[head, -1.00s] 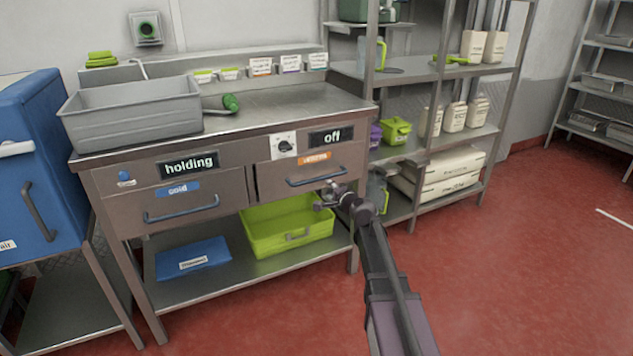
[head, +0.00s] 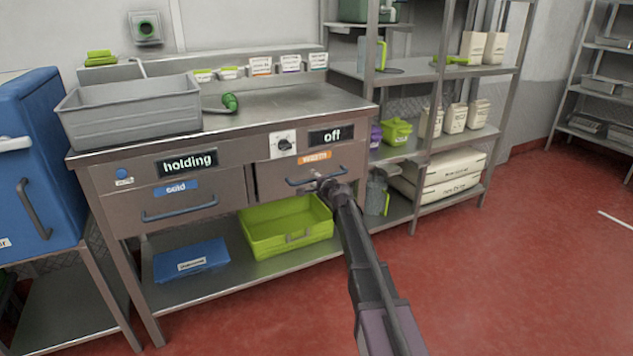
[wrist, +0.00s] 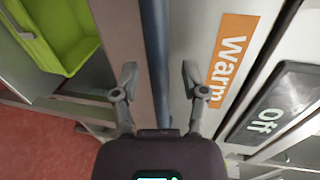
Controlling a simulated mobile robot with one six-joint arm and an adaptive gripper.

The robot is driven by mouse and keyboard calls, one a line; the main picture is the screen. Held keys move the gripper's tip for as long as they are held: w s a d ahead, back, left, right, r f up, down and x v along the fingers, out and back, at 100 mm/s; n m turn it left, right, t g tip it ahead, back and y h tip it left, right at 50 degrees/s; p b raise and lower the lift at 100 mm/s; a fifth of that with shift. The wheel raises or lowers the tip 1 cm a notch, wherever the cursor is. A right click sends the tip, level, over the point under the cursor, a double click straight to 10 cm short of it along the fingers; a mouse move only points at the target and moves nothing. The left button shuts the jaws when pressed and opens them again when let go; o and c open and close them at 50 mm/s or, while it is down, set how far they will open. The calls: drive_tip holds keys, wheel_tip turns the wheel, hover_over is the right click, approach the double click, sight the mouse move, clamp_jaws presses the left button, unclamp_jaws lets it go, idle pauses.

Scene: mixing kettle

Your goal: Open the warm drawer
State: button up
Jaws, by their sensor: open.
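The warm drawer (head: 345,164) is the right-hand drawer under the steel counter, with an orange label; it looks shut. Its dark bar handle (head: 300,183) runs across its front. In the wrist view the orange "Warm" label (wrist: 229,62) is right of the handle (wrist: 157,60). My gripper (head: 318,180) is at the handle's right part. In the wrist view my gripper (wrist: 159,72) is open, one finger on each side of the handle bar. I cannot tell whether either finger touches it.
The cold drawer (head: 180,208) is to the left, with a "holding" display (head: 187,163) above it. A green bin (head: 285,228) stands on the shelf below. Red floor in front is clear.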

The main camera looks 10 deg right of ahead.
drive_tip(key=shift+w, duration=0.1)
drive_tip(key=shift+c, duration=0.2)
clamp_jaws()
drive_tip(key=shift+d, duration=0.1)
